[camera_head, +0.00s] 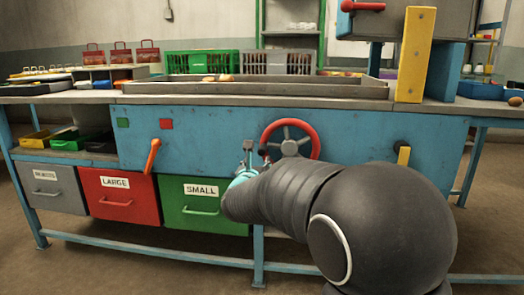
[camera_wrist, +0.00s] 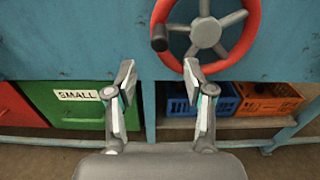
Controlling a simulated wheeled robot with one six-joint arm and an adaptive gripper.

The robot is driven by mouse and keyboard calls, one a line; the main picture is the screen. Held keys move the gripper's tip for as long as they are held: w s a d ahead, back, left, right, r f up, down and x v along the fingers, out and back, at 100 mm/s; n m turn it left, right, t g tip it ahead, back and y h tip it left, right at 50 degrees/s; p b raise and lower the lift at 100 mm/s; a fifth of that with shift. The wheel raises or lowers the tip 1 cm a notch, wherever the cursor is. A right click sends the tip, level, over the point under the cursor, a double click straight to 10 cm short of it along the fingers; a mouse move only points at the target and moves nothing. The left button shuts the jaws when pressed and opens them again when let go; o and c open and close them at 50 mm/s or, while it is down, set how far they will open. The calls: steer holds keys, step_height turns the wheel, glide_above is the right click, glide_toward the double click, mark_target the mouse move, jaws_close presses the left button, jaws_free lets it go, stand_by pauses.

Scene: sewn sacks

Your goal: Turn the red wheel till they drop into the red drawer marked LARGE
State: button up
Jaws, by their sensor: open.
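The red wheel (camera_head: 316,137) with grey spokes is on the front of the blue bench. In the wrist view the red wheel (camera_wrist: 254,20) is at the top, with a dark handle knob (camera_wrist: 159,38) on its left rim. My gripper (camera_wrist: 163,78) is open and empty, below and in front of the wheel, apart from it. In the head view my arm partly hides the gripper and the wheel's lower part. The red drawer marked LARGE (camera_head: 115,205) is shut at the lower left, between the grey drawer (camera_head: 46,192) and the green drawer marked SMALL (camera_head: 200,221).
An orange lever (camera_head: 152,156) is on the panel above the red drawer, below green (camera_head: 123,122) and red (camera_head: 166,124) squares. A tray (camera_head: 250,90) lies on the bench top. Blue (camera_wrist: 214,101) and orange (camera_wrist: 268,100) crates sit on the shelf under the wheel.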

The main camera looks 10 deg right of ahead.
mark_target(261, 152)
steer(key=p+x, duration=0.1)
steer(key=x, duration=0.9)
steer(key=shift+w+d, duration=0.1)
steer(key=shift+w, duration=0.25)
steer(key=shift+f, duration=0.1)
jaws_close()
